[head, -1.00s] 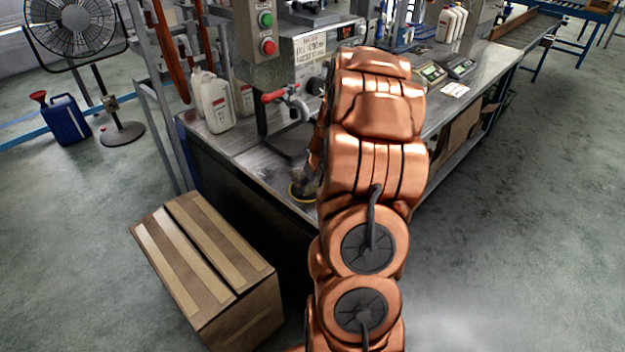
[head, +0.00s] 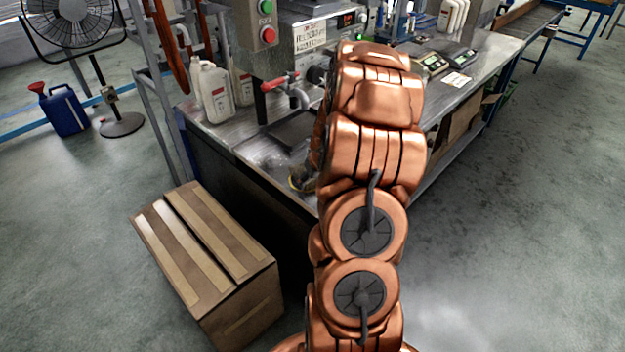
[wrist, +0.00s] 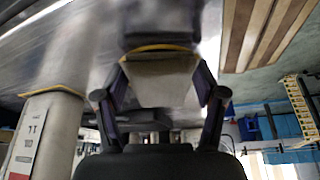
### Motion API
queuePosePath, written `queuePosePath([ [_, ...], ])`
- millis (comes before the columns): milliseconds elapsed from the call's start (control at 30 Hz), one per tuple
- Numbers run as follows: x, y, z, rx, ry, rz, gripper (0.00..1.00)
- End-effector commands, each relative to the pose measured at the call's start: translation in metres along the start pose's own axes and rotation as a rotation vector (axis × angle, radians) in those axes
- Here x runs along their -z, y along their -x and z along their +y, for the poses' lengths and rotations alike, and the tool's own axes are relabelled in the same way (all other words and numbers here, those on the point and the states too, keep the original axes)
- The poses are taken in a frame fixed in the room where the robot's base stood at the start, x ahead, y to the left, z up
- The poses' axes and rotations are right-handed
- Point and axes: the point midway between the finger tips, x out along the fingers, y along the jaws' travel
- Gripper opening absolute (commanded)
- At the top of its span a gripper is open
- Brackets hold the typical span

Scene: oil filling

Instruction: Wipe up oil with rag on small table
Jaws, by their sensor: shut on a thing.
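My gripper (wrist: 162,85) shows in the wrist view with its two dark fingers closed on the sides of a beige-grey thing with a yellow edge, which looks like the rag (wrist: 158,66). In the head view its yellowish rim (head: 295,185) shows beside my copper arm, low over the near end of the metal table (head: 222,131) and apparently at its surface. Contact with the table cannot be told surely. The tabletop beside it has a pale, shiny sheen; oil is not clearly distinguishable. My arm hides most of my gripper in the head view.
A white jug (head: 214,92) stands at the table's left. A red-handled tap (head: 283,84) is just behind my gripper. A cardboard box (head: 205,250) stands on the floor at front left. The floor at right is clear.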

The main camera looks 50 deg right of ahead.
Motion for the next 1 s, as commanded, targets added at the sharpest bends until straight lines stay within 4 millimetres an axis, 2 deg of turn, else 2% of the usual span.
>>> queuePosePath([
  [567,-0.003,-0.004,-0.004,0.0,0.001,0.0,0.42],
  [900,-0.015,-0.001,-0.042,0.002,0.003,-0.003,0.42],
  [1000,-0.016,0.001,-0.048,0.0,0.002,-0.001,0.42],
])
